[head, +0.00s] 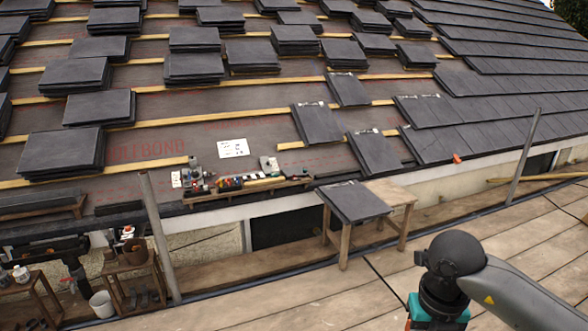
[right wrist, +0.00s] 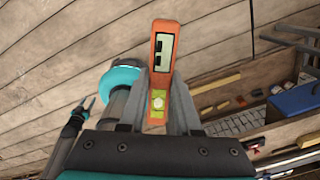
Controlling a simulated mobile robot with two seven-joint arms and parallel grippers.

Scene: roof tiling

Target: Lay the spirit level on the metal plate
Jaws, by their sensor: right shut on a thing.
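My right gripper (right wrist: 160,100) is shut on the orange spirit level (right wrist: 157,65). The level stands up between the fingers, with a dark window in its upper part and a yellow-green vial low down. In the head view only my right forearm shows at lower right; its gripper and the level are out of the picture. I cannot make out the metal plate for certain in either view.
A tool tray (head: 245,188) with small items lies along the roof's lower edge. Slates (head: 355,201) lie on a wooden trestle (head: 400,192). A scaffold pole (head: 158,235) and wooden stand (head: 132,265) are at left. The plank deck (head: 330,300) in front is largely clear.

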